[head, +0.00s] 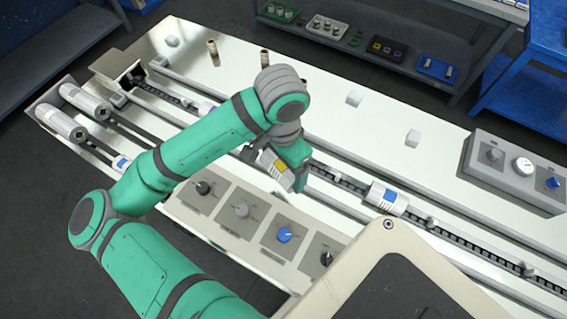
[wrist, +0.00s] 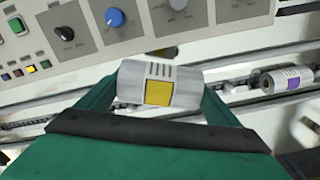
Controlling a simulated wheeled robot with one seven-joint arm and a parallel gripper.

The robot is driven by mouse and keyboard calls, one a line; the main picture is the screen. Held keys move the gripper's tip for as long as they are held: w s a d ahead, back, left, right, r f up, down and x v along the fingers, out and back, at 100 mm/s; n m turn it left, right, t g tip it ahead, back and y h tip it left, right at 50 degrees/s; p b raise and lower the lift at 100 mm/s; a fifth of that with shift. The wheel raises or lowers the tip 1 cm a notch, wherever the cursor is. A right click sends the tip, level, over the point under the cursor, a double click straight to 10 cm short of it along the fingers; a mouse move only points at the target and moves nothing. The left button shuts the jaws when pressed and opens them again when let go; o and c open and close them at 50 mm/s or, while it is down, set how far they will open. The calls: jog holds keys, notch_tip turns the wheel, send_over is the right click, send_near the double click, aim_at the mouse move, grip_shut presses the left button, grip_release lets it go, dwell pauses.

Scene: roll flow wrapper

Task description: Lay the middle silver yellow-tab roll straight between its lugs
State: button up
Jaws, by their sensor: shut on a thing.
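The silver yellow-tab roll (wrist: 146,84) is held crosswise between the two green fingers of my gripper (wrist: 150,90) in the wrist view. Its yellow tab faces the wrist camera. In the head view the roll (head: 273,168) shows at my gripper (head: 290,170), over the conveyor track and tilted in the picture. My gripper is shut on it. I cannot tell its exact height above the track. The chain track (head: 335,178) runs diagonally with small lugs along it. The lugs directly below the roll are hidden by my gripper and arm.
A blue-tab roll (head: 387,198) lies on the track to the right. A purple-tab roll (wrist: 287,79) lies on the track in the wrist view.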

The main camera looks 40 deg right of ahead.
jog(key=w+d+f+n, duration=0.4)
jog(key=w+d, duration=0.2)
jog(key=d, duration=0.5)
jog(key=shift+a+f, duration=0.1)
jog(key=shift+f, duration=4)
jog(key=shift+f, duration=0.7)
jog(key=o, duration=1.2)
jog(key=shift+w, duration=0.2)
jog(key=shift+s+r, duration=0.1)
jog(key=shift+s, duration=0.05)
jog(key=shift+r, duration=0.25)
notch_tip(320, 180, up, 10)
